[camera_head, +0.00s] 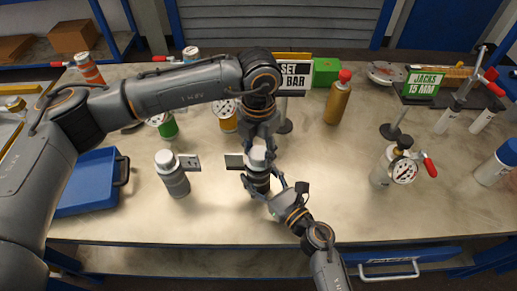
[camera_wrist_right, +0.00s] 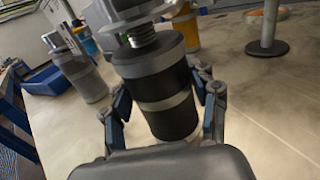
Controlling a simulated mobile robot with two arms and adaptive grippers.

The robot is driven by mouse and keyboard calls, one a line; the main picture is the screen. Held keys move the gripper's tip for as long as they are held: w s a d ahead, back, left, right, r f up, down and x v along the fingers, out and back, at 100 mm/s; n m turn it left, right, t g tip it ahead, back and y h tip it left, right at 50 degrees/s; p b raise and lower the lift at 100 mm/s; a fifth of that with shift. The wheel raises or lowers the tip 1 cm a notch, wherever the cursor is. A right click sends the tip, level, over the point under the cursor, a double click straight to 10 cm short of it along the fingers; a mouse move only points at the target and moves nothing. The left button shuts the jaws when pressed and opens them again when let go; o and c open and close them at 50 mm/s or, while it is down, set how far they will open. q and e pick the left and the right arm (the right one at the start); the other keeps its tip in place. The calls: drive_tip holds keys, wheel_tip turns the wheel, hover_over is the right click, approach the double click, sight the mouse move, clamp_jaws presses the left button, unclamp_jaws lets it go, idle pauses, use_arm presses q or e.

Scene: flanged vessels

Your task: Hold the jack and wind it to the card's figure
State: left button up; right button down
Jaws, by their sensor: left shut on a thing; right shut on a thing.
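The jack (camera_head: 258,181) stands on the bench in the middle of the head view, with a pale cap on top. In the right wrist view its dark body (camera_wrist_right: 165,100) has grey bands, and a length of threaded screw (camera_wrist_right: 142,36) shows above it. My right gripper (camera_head: 263,191) is shut around the body from the near side. My left gripper (camera_head: 260,146) comes down from above and is shut on the jack's top; its fingertips partly hide the cap. A green card (camera_head: 424,85) at the right reads "JACKS 15 MM".
A second grey jack (camera_head: 174,177) with a small plate stands to the left. A blue tray (camera_head: 88,185) lies at far left. Another card (camera_head: 296,74), partly hidden by my left arm, reads "SET" and "BAR". A gauge (camera_head: 403,170) stands right. Bare bench lies between it and the held jack.

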sight(258, 152)
use_arm(q)
drive_tip(key=shift+a+f+n, duration=0.1)
drive_tip(key=shift+f+n, duration=0.1)
drive_tip(key=shift+n, duration=0.1)
drive_tip(key=o, duration=1.2)
drive_tip(key=shift+c, duration=0.2)
drive_tip(key=shift+r, duration=0.1)
drive_tip(key=shift+r, duration=0.15)
wheel_tip(258, 152, up, 12)
